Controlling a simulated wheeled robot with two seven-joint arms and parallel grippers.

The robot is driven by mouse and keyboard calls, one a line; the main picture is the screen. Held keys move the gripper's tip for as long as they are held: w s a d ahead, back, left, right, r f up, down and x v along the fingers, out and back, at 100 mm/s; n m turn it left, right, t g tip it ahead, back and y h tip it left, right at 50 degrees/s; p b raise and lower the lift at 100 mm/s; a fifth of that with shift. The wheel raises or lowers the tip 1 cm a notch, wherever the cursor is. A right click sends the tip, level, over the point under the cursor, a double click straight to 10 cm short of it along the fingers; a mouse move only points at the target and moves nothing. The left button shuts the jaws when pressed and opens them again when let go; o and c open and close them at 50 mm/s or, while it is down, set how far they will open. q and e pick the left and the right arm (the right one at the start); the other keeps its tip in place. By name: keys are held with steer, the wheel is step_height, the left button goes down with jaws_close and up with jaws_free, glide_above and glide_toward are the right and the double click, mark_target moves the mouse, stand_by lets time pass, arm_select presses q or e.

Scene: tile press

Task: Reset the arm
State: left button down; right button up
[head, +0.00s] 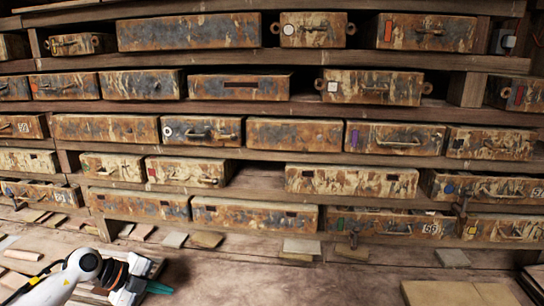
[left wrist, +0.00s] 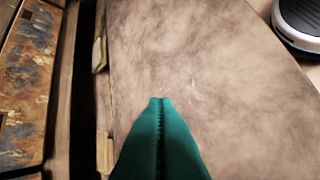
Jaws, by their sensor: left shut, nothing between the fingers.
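My left arm comes in at the lower left of the head view. Its gripper (head: 158,288) has green fingers and is low over the wooden work surface (head: 230,268). In the left wrist view the two green fingers (left wrist: 160,104) meet along their middle with nothing between them. They are over a bare brown stretch of the surface (left wrist: 215,70). My right gripper is in neither view.
Shelves of rusty, worn drawers (head: 255,216) fill the back, some with coloured marks or handles. Small flat tiles (head: 302,246) lie along the foot of the shelves. Larger pale tiles (head: 432,293) lie at the lower right. A dark, rounded object (left wrist: 303,22) is at the wrist view's upper right.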

arm_select(q)
steer(key=s+d+r+n+t+h, duration=0.2)
steer(key=d+r+n+t, duration=0.1)
steer(key=d+t, duration=0.3)
steer(key=s+d+r+n+t+h, duration=0.1)
steer(key=d+r+n+t+h, duration=0.25)
steer(key=d, duration=0.45)
steer(key=s+a+f+n+g+y, duration=0.1)
steer(key=s+a+f+n+y, duration=0.95)
steer(key=n+y, duration=0.5)
steer(key=s+d+f+g+h, duration=0.1)
steer(key=s+f+g, duration=0.2)
steer(key=s, duration=0.4)
steer(key=s+d+f+n+g, duration=0.1)
steer(key=s+f+g, duration=0.2)
steer(key=s, duration=0.4)
steer(key=s+d+f+g+h, duration=0.1)
steer(key=s+f+g, duration=0.1)
steer(key=s+g, duration=0.35)
steer(key=s+f, duration=0.2)
steer(key=f, duration=1.2)
steer(key=s+f, duration=0.2)
steer(key=f, duration=1.3)
steer(key=s+a+f, duration=0.3)
steer(key=s+f, duration=1)
steer(key=s, duration=0.2)
steer(key=shift+s+a+f+g, duration=0.15)
steer(key=shift+s+f+g, duration=0.05)
steer(key=shift+f+g, duration=0.2)
